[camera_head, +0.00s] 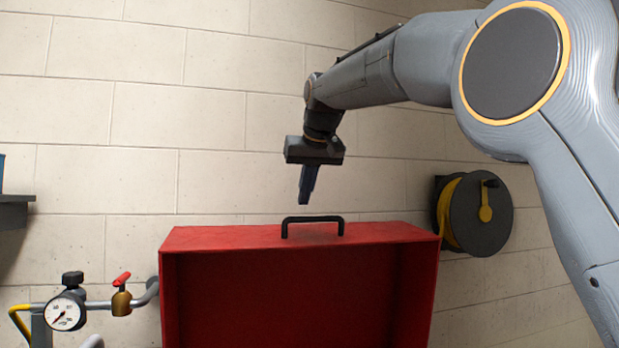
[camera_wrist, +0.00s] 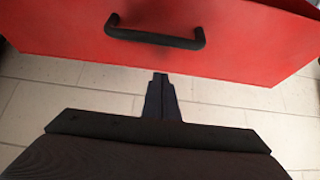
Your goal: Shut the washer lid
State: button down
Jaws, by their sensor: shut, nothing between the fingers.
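The red washer lid (camera_head: 200,238) stands raised in the head view, its hollow, dark inner side facing the camera. A black bar handle (camera_head: 313,220) sits on its upper face. My gripper (camera_head: 304,201) is shut and empty, pointing down just above the handle in the picture. In the wrist view the handle (camera_wrist: 155,38) crosses the red lid face (camera_wrist: 235,45), and my shut fingertips (camera_wrist: 160,78) show below it, apart from the handle in the picture. The washer's body below the lid is out of view.
A hose reel (camera_head: 480,214) with yellow hose hangs on the block wall at right. A pressure gauge (camera_head: 65,312) and a valve with a red lever (camera_head: 122,290) stand at lower left. A dark shelf (camera_head: 14,212) juts in at the left edge.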

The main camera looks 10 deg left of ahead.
jog(key=shift+x, duration=1.2)
jog(key=shift+s+d+f, duration=0.15)
jog(key=shift+s+d, duration=0.15)
jog(key=shift+s, duration=0.15)
jog(key=shift+s+d+f, duration=0.15)
jog(key=shift+s+d, duration=0.15)
jog(key=shift+s, duration=0.2)
jog(key=shift+s+d+f+p, duration=0.35)
jog(key=shift+s+f+p, duration=0.1)
jog(key=shift+s, duration=0.25)
jog(key=shift+s, duration=0.1)
